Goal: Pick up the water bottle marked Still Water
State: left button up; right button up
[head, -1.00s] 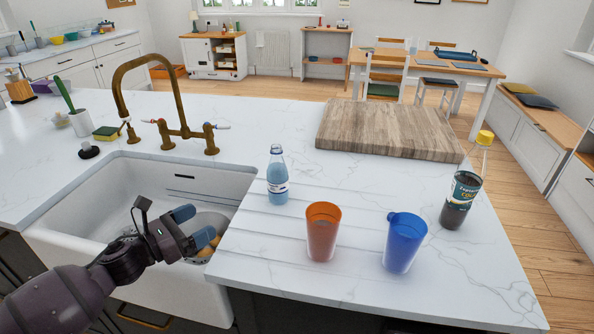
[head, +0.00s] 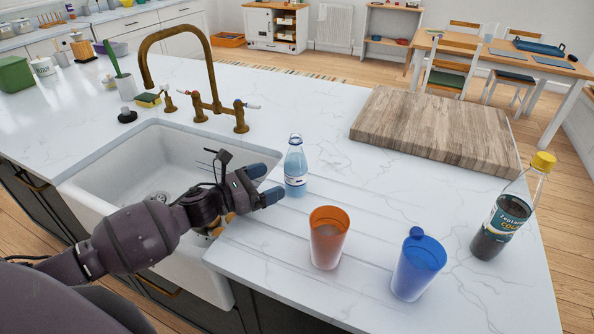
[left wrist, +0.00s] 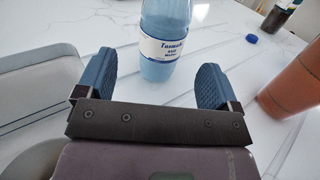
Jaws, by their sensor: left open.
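The water bottle (head: 295,168) is clear and light blue with a white label, upright on the counter beside the sink. In the left wrist view the bottle (left wrist: 165,45) stands just beyond the fingers, centred between them. Its label shows dark lettering that looks like "Still Water" in the smaller lines, though small. My left gripper (head: 265,184) is open and empty, close to the bottle's left side, with its fingers pointing at it. The fingers also show apart in the left wrist view (left wrist: 153,85). The bottle's cap is out of the wrist view. My right gripper is not in view.
An orange cup (head: 327,240) and a blue cup (head: 417,266) stand to the right, nearer the front edge. A dark cola bottle (head: 500,222) with a yellow cap is further right. A wooden board (head: 435,130) lies behind. The white sink (head: 110,190) is at left.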

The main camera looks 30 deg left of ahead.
aim_at(286, 174)
pick_arm(q)
jog(key=shift+x, duration=1.05)
jog(key=x, duration=0.2)
jog(key=p+x, duration=0.1)
jog(key=x, duration=0.1)
jog(key=shift+w+d, duration=0.1)
jog(key=shift+d, duration=0.3)
jog(key=shift+w+d, duration=0.2)
jog(key=shift+w, duration=0.15)
jog(key=c, duration=1.2)
jog(key=shift+r, duration=0.3)
